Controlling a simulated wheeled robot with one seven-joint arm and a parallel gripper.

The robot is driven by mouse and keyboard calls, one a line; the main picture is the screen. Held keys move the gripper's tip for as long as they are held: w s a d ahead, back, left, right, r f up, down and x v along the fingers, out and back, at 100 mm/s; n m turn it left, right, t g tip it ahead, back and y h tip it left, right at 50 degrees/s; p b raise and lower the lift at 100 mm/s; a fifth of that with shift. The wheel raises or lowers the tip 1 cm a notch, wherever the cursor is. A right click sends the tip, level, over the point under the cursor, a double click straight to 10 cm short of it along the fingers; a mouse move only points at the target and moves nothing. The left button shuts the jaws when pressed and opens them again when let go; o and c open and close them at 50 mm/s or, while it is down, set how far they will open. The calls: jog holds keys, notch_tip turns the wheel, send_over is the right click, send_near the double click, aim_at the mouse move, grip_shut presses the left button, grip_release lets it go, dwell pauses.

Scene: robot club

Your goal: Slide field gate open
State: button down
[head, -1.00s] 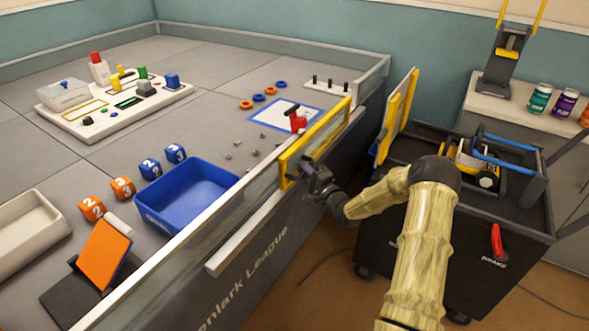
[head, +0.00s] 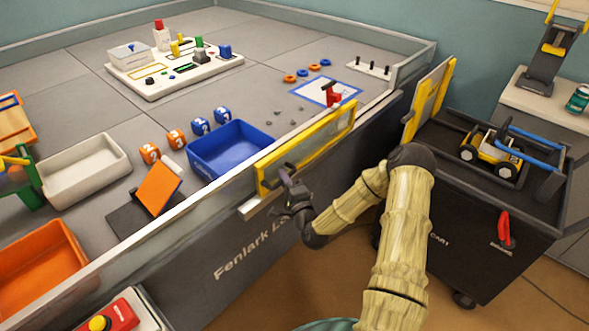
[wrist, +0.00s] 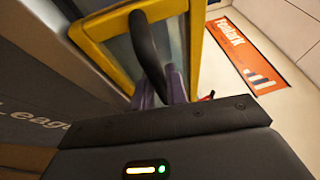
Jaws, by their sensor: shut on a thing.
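The field gate (head: 335,122) is a yellow-framed clear panel on the front wall of the field, standing over a pale rail (head: 252,208). In the wrist view its yellow frame (wrist: 105,25) fills the upper middle. Its dark curved handle (wrist: 148,55) is near the left end of the panel. My gripper (head: 285,182) is outside the wall at that end. It is shut on the handle, with the purple fingertips (wrist: 162,92) around its lower part. The exact contact is partly hidden.
Inside the field, a blue bin (head: 205,165) stands close behind the wall and a red piece (head: 333,98) sits behind the gate. A black cart (head: 465,240) with a toy vehicle (head: 490,153) stands at right, beside my arm. Floor shows between the wall and the cart.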

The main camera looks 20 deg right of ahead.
aim_at(274, 186)
jog(key=shift+s+a+f, duration=0.15)
jog(key=shift+s+a, duration=0.45)
jog(key=shift+a, duration=0.3)
jog(key=shift+s+a+f, duration=0.15)
jog(key=shift+s+a, duration=0.45)
jog(key=shift+a, duration=0.3)
jog(key=c, duration=1.4)
grip_release()
jog(key=shift+a+r, duration=0.15)
jog(key=s+d+f+p, duration=0.2)
jog(key=s, duration=1.5)
jog(key=shift+d, duration=0.4)
